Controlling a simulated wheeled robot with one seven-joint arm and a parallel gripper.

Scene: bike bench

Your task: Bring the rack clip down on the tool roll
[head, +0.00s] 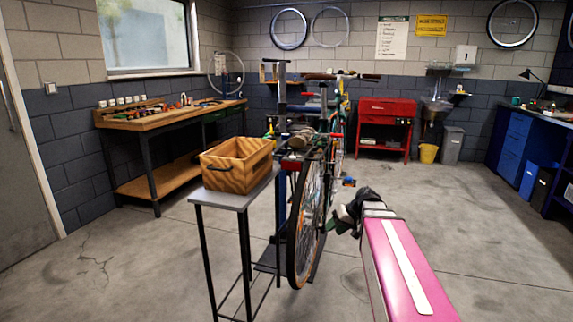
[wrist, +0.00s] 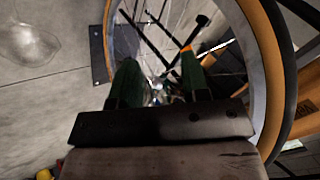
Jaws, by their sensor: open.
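The bicycle (head: 307,220) stands upright in the middle of the head view, its rear wheel facing me. A small tan roll, seemingly the tool roll (head: 301,138), lies on the rack above that wheel. The rack clip is too small to make out among the dark rack parts. My gripper (head: 339,216) is low on the right side of the wheel, well below the rack. In the wrist view its two green fingers (wrist: 158,66) are apart with nothing held between them. Wheel spokes and the orange-edged tyre (wrist: 258,55) show beyond and beside them.
A wooden crate (head: 237,164) sits on a narrow grey stand (head: 228,196) just left of the rear wheel. A workbench (head: 165,115) with tools is at the left wall. A red cabinet (head: 385,120) stands behind.

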